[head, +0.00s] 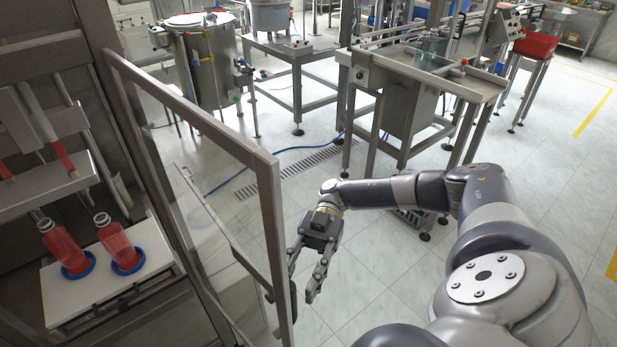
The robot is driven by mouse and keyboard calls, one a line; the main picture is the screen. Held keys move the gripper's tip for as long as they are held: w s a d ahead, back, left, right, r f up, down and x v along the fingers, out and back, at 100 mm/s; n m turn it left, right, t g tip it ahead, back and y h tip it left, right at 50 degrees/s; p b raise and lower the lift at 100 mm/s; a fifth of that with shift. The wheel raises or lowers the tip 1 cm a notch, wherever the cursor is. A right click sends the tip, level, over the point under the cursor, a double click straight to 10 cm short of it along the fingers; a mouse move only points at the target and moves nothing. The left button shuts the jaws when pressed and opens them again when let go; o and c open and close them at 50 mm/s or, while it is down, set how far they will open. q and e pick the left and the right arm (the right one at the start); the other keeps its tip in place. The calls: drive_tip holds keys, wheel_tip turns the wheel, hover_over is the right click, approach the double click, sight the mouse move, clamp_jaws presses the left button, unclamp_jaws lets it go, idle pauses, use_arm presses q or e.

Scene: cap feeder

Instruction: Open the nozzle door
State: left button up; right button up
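The nozzle door (272,215) is a clear panel in a grey metal frame. It stands swung out from the machine on the left, at an angle to the opening. A dark part that looks like its handle (293,300) shows low on the free edge. My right gripper (301,285) is just right of that edge, pointing down, with its two fingers spread. One finger is close to the door frame; I cannot tell whether it touches. Nothing shows between the fingers. My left gripper is not in view.
Inside the machine, two red-filled bottles (65,251) (116,243) stand in blue rings on a white plate (62,309) below the nozzles. A steel tank (207,72) and a conveyor table (425,72) stand behind. The floor (370,285) right of the door is clear.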

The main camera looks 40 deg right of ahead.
drive_tip(key=v, duration=0.7)
idle(0.5)
